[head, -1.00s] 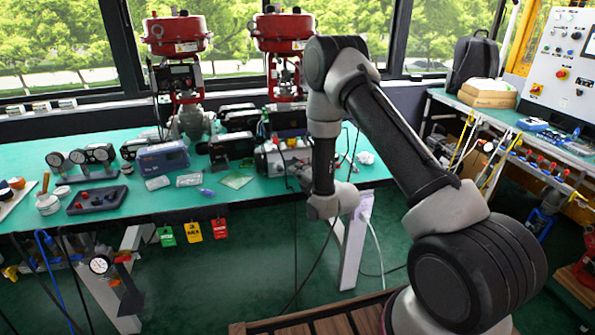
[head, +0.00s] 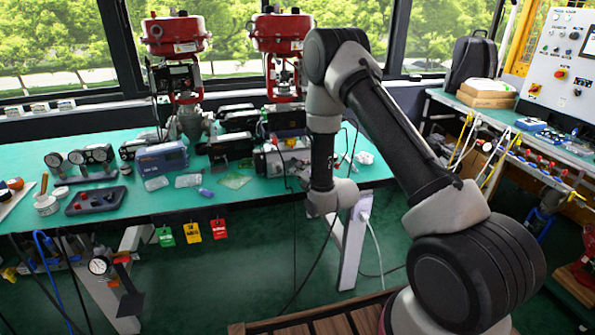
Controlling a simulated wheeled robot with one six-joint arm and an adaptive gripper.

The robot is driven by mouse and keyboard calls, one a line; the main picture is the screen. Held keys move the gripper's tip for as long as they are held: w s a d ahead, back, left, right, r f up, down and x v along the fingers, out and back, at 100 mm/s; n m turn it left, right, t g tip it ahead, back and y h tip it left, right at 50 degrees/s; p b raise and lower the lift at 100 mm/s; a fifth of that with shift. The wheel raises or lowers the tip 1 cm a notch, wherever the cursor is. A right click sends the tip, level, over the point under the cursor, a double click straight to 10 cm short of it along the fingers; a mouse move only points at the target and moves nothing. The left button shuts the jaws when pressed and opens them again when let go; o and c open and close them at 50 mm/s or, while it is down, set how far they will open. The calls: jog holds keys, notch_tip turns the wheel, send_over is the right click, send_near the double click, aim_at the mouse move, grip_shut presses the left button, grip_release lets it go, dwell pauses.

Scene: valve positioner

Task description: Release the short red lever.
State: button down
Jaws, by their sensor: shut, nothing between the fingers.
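My arm reaches over the front edge of the green table (head: 235,200), and its wrist hangs just in front of that edge. Beyond the wrist, a grey and black device with small coloured parts (head: 272,160) sits on the table, partly covered by my arm. I cannot pick out a short red lever for certain, nor whether anything touches it.
Two red-topped valve actuators (head: 176,36) (head: 283,33) stand at the back. A blue-grey box (head: 162,157), gauges (head: 78,158) and a dark tray (head: 95,200) are on the left. Tags (head: 193,232) and cables hang at the front edge. A side bench (head: 480,110) stands right.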

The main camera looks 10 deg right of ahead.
jog(key=shift+d+r+n+g+h, duration=0.15)
jog(key=shift+n+h, duration=0.15)
jog(key=shift+n, duration=0.3)
jog(key=shift+d+r+n+g+h, duration=0.15)
jog(key=shift+n+h, duration=0.15)
jog(key=shift+n, duration=0.3)
jog(key=shift+d+f, duration=0.1)
jog(key=shift+d, duration=0.1)
jog(key=shift+r, duration=0.2)
